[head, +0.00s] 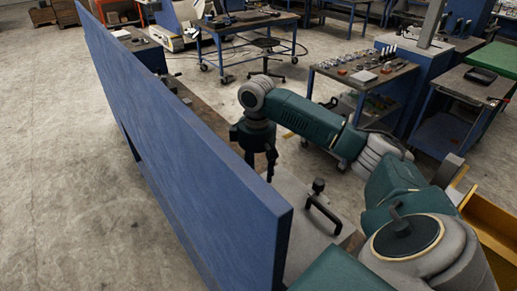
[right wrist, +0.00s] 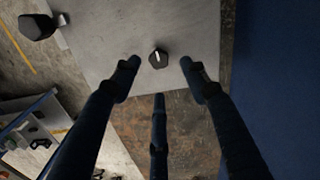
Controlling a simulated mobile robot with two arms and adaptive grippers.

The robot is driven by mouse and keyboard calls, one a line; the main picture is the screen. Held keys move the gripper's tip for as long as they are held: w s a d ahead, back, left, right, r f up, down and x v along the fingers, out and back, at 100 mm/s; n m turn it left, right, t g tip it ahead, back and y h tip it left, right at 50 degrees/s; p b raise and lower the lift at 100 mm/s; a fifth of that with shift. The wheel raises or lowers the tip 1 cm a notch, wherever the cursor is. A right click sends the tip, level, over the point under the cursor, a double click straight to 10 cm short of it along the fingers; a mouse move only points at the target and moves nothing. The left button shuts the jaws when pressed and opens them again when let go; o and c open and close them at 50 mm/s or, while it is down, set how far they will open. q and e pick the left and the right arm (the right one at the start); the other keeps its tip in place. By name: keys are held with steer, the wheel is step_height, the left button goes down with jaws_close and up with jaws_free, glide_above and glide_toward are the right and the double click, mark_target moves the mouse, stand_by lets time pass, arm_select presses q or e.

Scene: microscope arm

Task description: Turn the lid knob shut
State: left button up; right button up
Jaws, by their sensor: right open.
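The lid is a light grey plate (right wrist: 110,40) in the right wrist view. It also shows in the head view (head: 298,205), beside a tall blue panel. A small dark knob (right wrist: 158,58) with a white pointer line sits near the lid's lower edge. My right gripper (right wrist: 160,75) is open and empty. Two of its fingertips lie left and right of the knob in the picture, and the third lies below it. Whether they touch the knob I cannot tell. In the head view my right gripper (head: 262,172) points down over the lid; the small knob cannot be made out there.
A black handle (head: 325,213) stands on the lid, right of the gripper. A larger black knob-like part (right wrist: 38,26) shows at upper left in the wrist view. The blue panel (head: 190,150) rises close left of my gripper. A tool cart (head: 365,75) stands behind.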

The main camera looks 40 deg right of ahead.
step_height(320, 180, down, 5)
steer(key=shift+d+f+p, duration=0.1)
steer(key=shift+f+p, duration=0.1)
steer(key=shift+p, duration=0.55)
steer(key=shift+f, duration=0.5)
steer(key=shift+c, duration=0.3)
jaws_close()
